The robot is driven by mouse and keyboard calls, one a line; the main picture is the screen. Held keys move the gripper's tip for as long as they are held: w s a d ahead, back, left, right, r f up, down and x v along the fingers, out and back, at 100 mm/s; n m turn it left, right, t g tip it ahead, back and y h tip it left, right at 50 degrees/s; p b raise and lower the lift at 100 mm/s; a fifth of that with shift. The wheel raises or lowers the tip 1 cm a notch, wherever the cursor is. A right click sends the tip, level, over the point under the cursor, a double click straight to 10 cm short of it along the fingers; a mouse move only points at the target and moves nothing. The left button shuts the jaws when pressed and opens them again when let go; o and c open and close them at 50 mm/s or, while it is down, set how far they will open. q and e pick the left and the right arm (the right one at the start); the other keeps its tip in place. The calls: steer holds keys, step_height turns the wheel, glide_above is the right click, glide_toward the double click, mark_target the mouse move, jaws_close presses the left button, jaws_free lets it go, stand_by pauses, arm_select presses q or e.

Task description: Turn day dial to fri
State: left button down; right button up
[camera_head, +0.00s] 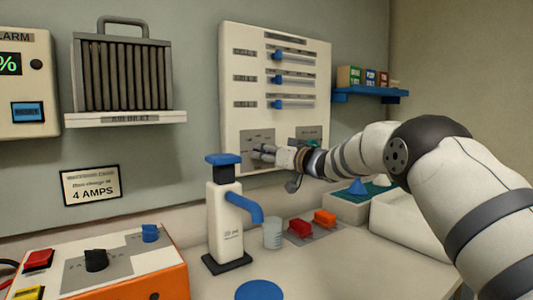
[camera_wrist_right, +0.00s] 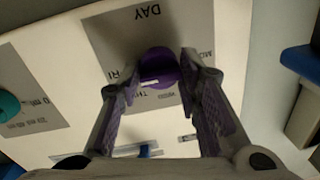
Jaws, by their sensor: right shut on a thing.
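The day dial is a purple knob (camera_wrist_right: 160,66) on a grey plate marked DAY (camera_wrist_right: 120,35) in the right wrist view, where the lettering appears upside down. Day labels ring the knob, partly hidden by my fingers. A white mark shows on the knob, near the TH label; its exact setting is hard to tell. My right gripper (camera_wrist_right: 158,78) is shut on the day dial, one finger on each side. In the head view my right gripper (camera_head: 262,153) reaches the lower part of the white wall panel (camera_head: 232,75) and hides the dial. My left gripper is not in view.
A teal dial (camera_wrist_right: 8,104) sits beside the day plate. Three blue sliders (camera_head: 277,78) are above. A blue shelf (camera_head: 370,94) with small boxes is at right. Below stand a white pump bottle (camera_head: 225,225), a clear beaker (camera_head: 272,233) and an orange-sided control box (camera_head: 160,285).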

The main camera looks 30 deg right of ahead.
steer(key=shift+r, duration=0.25)
steer(key=o, duration=1.1)
steer(key=shift+o, duration=0.2)
steer(key=shift+f, duration=0.15)
steer(key=v, duration=1.2)
steer(key=shift+f, duration=0.1)
